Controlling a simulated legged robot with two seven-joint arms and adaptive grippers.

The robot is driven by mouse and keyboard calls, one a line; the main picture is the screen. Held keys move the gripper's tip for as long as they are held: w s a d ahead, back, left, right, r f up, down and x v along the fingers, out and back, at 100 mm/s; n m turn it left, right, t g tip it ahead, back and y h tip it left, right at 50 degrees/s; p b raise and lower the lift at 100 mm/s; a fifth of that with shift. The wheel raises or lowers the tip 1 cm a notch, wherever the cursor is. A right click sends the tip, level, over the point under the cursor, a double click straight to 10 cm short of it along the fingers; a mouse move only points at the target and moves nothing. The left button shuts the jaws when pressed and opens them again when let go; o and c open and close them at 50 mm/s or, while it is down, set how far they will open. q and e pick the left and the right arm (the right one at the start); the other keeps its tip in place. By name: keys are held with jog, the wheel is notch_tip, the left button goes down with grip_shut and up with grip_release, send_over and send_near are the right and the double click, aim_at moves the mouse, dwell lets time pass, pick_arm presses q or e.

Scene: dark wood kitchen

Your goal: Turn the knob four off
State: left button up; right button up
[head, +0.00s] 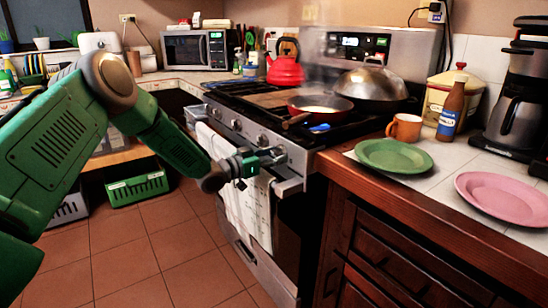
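The stove (290,180) stands in the middle of the head view, with a row of round knobs along its front panel. Knobs farther along the row show at the left (217,113), in the middle (236,125) and closer (261,140). The nearest knob (281,155) is at the right end, partly hidden by my gripper. My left gripper (272,158) is at this nearest knob, its fingertips overlapping it in the picture. I cannot tell whether they touch it or how far they are apart. My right gripper is out of view.
A red pan (322,106) and a lidded wok (370,86) sit on the stove top. White towels (232,180) hang on the oven front below my gripper. The wooden counter (420,215) with plates borders the stove on the right.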

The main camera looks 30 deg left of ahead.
pick_arm(q)
jog(key=shift+d+r, duration=0.2)
jog(key=shift+d, duration=0.2)
jog(key=c, duration=0.6)
jog(key=shift+o, duration=0.3)
jog(key=shift+d, duration=0.15)
jog(key=shift+a+m, duration=0.3)
jog(key=shift+a, duration=0.1)
jog(key=shift+w+d+m, duration=0.1)
jog(key=shift+d+m, duration=0.05)
jog(key=shift+m, duration=1.05)
jog(key=m, duration=1)
jog(key=shift+a+m, duration=0.2)
jog(key=shift+m, duration=0.2)
jog(key=m+b, duration=0.1)
jog(key=m, duration=0.3)
jog(key=shift+f, duration=0.1)
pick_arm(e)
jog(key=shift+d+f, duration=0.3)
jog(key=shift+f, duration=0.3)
